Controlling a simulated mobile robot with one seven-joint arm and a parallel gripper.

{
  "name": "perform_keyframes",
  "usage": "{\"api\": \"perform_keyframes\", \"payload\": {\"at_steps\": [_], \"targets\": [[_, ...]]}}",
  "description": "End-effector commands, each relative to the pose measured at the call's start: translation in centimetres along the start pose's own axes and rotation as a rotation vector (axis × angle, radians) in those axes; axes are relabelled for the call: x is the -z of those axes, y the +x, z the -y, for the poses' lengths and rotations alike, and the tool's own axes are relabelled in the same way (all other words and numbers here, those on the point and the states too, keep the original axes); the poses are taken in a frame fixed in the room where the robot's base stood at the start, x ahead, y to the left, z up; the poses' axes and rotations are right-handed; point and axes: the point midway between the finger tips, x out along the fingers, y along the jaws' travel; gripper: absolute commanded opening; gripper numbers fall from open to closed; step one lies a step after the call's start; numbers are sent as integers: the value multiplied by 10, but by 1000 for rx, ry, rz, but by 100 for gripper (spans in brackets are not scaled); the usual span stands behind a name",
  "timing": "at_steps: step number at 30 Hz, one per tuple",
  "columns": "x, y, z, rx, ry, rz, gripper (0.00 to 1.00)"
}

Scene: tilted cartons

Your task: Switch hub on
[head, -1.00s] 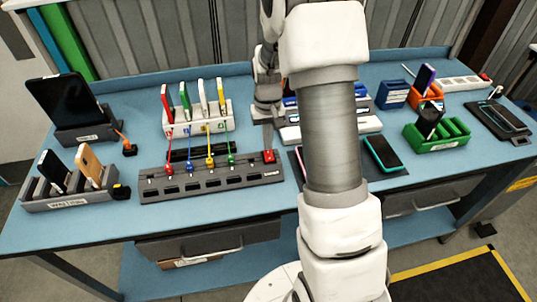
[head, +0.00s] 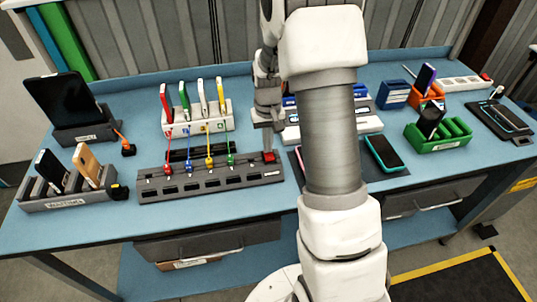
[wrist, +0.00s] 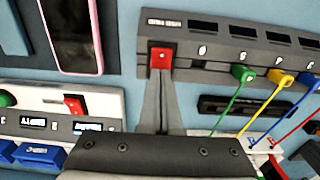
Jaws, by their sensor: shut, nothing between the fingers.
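The hub (head: 212,185) is a long dark grey strip at the front of the bench, left of my arm. It has a row of sockets, with red, blue, yellow and green plugs along its back part. Its red switch (head: 269,157) is at the right end; in the wrist view the switch (wrist: 160,60) is at the tip of my gripper (wrist: 161,77). My gripper is shut and empty, its fingers together. It points at the switch and looks very close; I cannot tell whether it touches. The fingertips partly cover the switch's near edge.
A white rack with coloured devices (head: 197,127) stands behind the hub. A white unit with its own red switch (wrist: 74,105) is beside my gripper. A pink-edged phone (wrist: 72,35) lies near the hub's end. A green rack (head: 437,145) stands right.

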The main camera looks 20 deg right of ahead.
Motion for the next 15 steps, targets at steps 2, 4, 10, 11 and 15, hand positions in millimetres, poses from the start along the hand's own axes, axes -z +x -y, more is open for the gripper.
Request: {"api": "perform_keyframes", "payload": {"at_steps": [2,4,10,11,15], "targets": [[-1,3,0,0,0,4,0],[-1,2,0,0,0,4,0],[-1,-8,0,0,0,3,0],[-1,-10,0,0,0,3,0],[0,-22,0,0,0,2,0]]}}
